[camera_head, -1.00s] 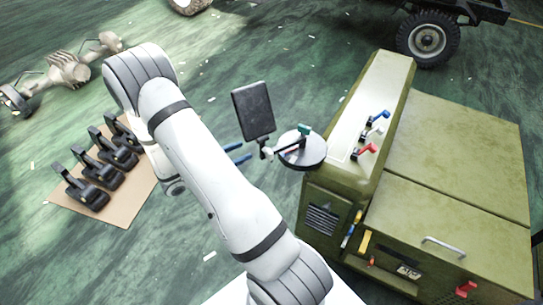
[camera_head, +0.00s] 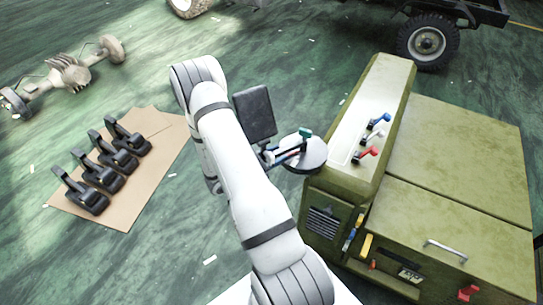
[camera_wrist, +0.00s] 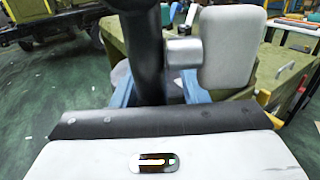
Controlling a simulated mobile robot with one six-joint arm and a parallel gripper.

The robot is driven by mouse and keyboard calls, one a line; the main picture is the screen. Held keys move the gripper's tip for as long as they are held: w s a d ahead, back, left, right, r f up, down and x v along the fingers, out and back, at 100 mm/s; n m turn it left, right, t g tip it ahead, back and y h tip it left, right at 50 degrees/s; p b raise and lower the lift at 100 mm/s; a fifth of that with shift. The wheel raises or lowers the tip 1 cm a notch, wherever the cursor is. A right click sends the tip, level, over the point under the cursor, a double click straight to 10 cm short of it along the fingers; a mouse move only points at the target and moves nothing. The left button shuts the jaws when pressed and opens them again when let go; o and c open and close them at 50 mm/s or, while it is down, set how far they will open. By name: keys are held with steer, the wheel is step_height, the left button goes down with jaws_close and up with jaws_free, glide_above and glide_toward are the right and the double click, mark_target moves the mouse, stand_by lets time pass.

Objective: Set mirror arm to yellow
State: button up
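The mirror arm stands on a round grey base (camera_head: 310,157), left of the olive cabinet. It carries a dark rectangular mirror (camera_head: 257,112) and has a green piece (camera_head: 305,133) at its right end. No yellow mark shows on it. My gripper (camera_head: 287,154) is at the mirror arm, partly hidden behind my arm. In the wrist view, its blue fingers (camera_wrist: 160,90) stand apart on both sides of a black bar (camera_wrist: 142,45). A pale grey block (camera_wrist: 228,50) on a short stub sits right of the bar. I cannot tell whether the fingers touch the bar.
The olive cabinet (camera_head: 455,160) has blue and red levers on its pale top panel (camera_head: 375,105). Several black pedals lie on a cardboard sheet (camera_head: 150,185) at left. An axle (camera_head: 70,73) lies behind them. A vehicle wheel (camera_head: 428,42) is at the back.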

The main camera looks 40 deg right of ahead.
jaws_close()
stand_by(0.4)
